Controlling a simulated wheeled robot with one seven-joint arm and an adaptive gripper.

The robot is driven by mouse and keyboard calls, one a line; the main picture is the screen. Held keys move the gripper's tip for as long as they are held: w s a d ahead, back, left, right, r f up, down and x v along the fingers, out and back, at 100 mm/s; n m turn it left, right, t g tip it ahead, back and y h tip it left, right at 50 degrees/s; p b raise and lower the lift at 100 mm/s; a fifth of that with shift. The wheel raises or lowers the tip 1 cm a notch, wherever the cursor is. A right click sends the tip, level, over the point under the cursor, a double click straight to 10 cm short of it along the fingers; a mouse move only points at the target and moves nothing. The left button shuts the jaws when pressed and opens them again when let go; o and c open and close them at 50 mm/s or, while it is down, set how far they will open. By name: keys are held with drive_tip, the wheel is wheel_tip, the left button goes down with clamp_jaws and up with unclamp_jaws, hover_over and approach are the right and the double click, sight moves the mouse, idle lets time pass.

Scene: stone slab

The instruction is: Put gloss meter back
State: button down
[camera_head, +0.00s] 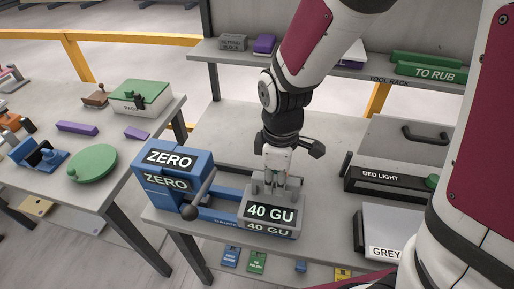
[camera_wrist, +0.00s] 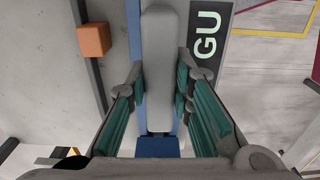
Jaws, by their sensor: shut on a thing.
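The gloss meter is probably the grey block labelled "40 GU" (camera_head: 270,212), on the blue stand at the front of the stone slab (camera_head: 333,213). My gripper (camera_head: 274,186) is over its top and shut on its grey handle, which runs between the green finger pads (camera_wrist: 162,95) in the wrist view. The "GU" label (camera_wrist: 208,40) shows beside the handle. The blue stand (camera_head: 172,174) carries two "ZERO" labels and a lever with a dark ball knob (camera_head: 189,212). I cannot tell whether the block touches the stand's base.
A "BED LIGHT" box (camera_head: 388,184) and a "GREY" box (camera_head: 380,250) stand right of the block. A tool rack shelf (camera_head: 345,68) runs behind. Another table (camera_head: 52,190) at left holds a green disc (camera_head: 93,163) and several items. Blue and green pieces lie below the slab.

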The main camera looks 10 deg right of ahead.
drive_tip(key=w+a+f, duration=0.1)
drive_tip(key=w+f, duration=0.3)
drive_tip(key=shift+w+a+p, duration=0.15)
drive_tip(key=shift+a+p, duration=0.15)
drive_tip(key=shift+a, duration=0.05)
drive_tip(key=shift+f, duration=0.15)
drive_tip(key=c, duration=1.4)
unclamp_jaws()
